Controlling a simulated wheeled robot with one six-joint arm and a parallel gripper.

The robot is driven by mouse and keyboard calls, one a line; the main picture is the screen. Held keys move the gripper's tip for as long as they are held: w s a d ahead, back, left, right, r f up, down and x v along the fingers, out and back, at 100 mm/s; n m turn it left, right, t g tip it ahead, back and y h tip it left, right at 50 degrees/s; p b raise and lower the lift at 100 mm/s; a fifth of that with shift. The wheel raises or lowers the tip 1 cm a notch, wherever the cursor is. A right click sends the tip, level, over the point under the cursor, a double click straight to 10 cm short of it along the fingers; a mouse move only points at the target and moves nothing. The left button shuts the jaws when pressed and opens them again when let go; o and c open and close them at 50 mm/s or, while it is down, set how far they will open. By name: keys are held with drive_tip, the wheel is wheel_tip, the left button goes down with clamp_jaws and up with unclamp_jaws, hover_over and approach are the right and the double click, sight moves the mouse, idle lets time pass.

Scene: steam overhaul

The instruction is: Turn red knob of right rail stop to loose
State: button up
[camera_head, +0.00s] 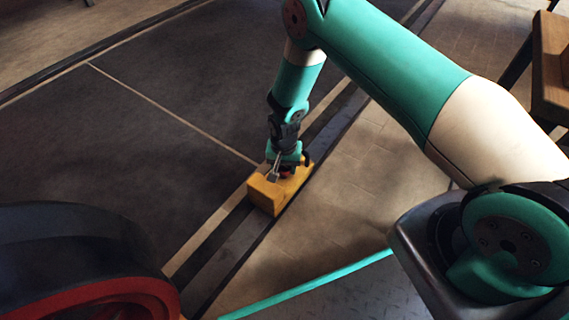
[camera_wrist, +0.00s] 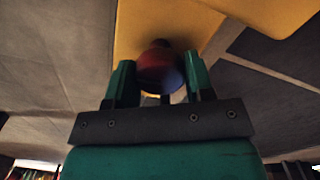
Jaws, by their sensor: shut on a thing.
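The rail stop (camera_head: 266,196) is a yellow block sitting on the dark floor rail. In the wrist view its yellow face (camera_wrist: 195,28) fills the upper middle. My gripper (camera_head: 287,172) reaches down onto the top of the block. In the wrist view my gripper (camera_wrist: 160,80) has its two green fingers on either side of the round knob (camera_wrist: 158,66), closed on it. The knob looks red on its left and bluish on its right. In the head view the knob is mostly hidden by the gripper.
A black wheel with a red rim (camera_head: 150,290) stands at the lower left. The dark rail (camera_head: 225,245) runs diagonally past the block. A wooden bench (camera_head: 552,65) is at the upper right. The paved floor (camera_head: 345,190) right of the rail is clear.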

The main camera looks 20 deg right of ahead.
drive_tip(key=n+p, duration=0.2)
drive_tip(key=n, duration=0.1)
drive_tip(key=shift+r+p, duration=0.2)
drive_tip(key=shift+p, duration=0.15)
drive_tip(key=n+p, duration=0.2)
drive_tip(key=n, duration=0.3)
drive_tip(key=n+p, duration=0.2)
drive_tip(key=n, duration=0.2)
drive_tip(key=shift+f, duration=0.1)
drive_tip(key=shift+n+p, duration=0.55)
drive_tip(key=shift+n, duration=1.65)
drive_tip(key=o, duration=0.9)
drive_tip(key=shift+f, duration=0.1)
wheel_tip(320, 180, up, 18)
drive_tip(key=p, duration=0.8)
drive_tip(key=shift+f, duration=0.25)
